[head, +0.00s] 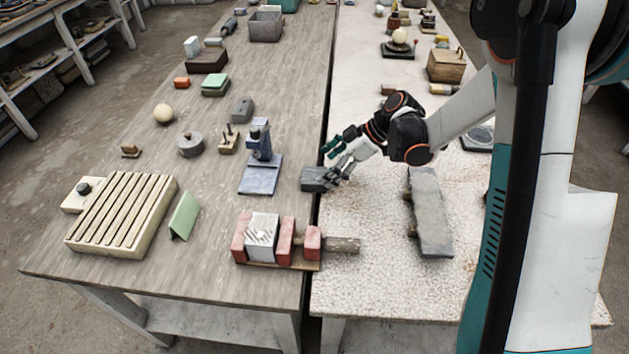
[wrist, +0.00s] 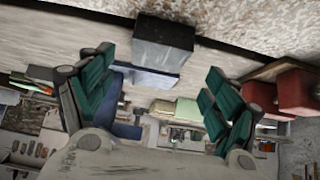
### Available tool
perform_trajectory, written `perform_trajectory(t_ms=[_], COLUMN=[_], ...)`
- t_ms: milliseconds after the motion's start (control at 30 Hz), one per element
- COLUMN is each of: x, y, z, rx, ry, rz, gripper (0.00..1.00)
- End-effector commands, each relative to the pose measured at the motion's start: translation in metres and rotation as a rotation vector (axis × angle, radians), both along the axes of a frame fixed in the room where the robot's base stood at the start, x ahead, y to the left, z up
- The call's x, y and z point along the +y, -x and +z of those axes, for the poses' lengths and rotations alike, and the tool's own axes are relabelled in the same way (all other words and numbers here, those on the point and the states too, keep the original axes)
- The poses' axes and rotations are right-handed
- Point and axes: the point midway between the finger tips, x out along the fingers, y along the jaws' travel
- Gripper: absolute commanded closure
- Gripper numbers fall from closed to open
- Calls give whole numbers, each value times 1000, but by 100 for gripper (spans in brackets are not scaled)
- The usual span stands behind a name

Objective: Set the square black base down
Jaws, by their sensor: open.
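The square black base (head: 313,178) shows as a dark grey block at the right edge of the wooden table, by the narrow gap to the pale table. In the wrist view the dark block (wrist: 163,42) is at the top middle, beyond and between the spread fingers. My gripper (head: 334,163) is open, at the right side of the block. Its teal fingers also show in the wrist view (wrist: 160,72), well apart with nothing clamped between them. In the head view the fingers cover the block's right end, so I cannot tell whether they touch it.
A blue-grey stand (head: 261,172) is just left of the block. A red clamp-like holder (head: 285,242) with a pale block lies in front, its bar reaching over the gap. A long grey slab (head: 430,212) lies on the pale table (head: 375,285), whose front is clear.

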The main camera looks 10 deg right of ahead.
Motion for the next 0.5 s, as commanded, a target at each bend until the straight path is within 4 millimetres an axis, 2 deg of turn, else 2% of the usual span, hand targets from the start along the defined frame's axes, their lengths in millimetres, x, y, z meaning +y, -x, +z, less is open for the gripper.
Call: perform_trajectory(t_ms=[233,500], x=[22,27], y=[-6,-8], z=[-31,-34], rx=[-1,0], ry=[0,0], rz=[2,0], gripper=[18,18])
